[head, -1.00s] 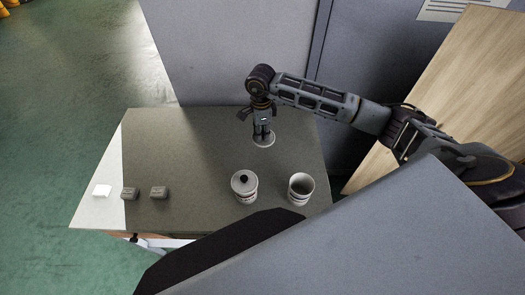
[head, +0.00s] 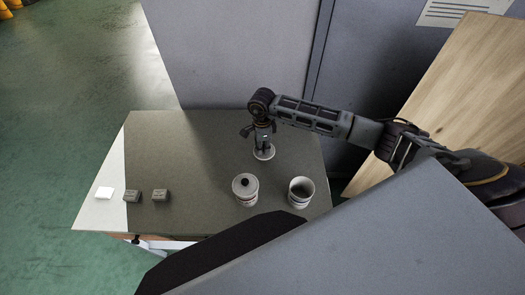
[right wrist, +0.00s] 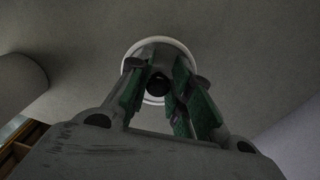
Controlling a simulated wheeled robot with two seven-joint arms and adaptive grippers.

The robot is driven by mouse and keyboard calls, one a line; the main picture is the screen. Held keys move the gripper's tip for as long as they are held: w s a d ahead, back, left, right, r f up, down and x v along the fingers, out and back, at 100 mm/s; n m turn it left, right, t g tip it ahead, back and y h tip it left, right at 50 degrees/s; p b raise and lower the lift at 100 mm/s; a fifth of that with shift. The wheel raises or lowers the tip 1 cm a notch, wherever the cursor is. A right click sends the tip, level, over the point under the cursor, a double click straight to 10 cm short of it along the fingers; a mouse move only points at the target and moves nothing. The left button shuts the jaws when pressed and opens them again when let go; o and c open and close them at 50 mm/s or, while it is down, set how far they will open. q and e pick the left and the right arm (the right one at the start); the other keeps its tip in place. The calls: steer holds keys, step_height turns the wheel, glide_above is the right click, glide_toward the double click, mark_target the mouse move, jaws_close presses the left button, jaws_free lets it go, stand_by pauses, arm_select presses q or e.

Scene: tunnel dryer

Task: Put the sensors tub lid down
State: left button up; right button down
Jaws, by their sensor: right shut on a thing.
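A white round lid (head: 263,154) is under my right gripper (head: 263,147), near the back of the table. In the right wrist view the gripper's green-padded fingers (right wrist: 165,88) are shut on the dark knob (right wrist: 158,83) of the lid (right wrist: 134,52). The lid is at or very near the tabletop; I cannot tell whether it touches. An open white tub (head: 300,192) without a lid stands at the front right. A second white tub (head: 246,192) with a black-knobbed lid stands left of it. Labels are too small to read. My left gripper is not in view.
The table's middle is clear.

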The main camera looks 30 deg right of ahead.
steer(key=shift+f, duration=1.5)
steer(key=shift+f, duration=0.2)
steer(key=c, duration=1.3)
jaws_free()
steer(key=shift+r, duration=0.15)
step_height(320, 180, up, 12)
steer(key=shift+w+b, duration=0.1)
steer(key=shift+b, duration=0.75)
steer(key=shift+a, duration=0.1)
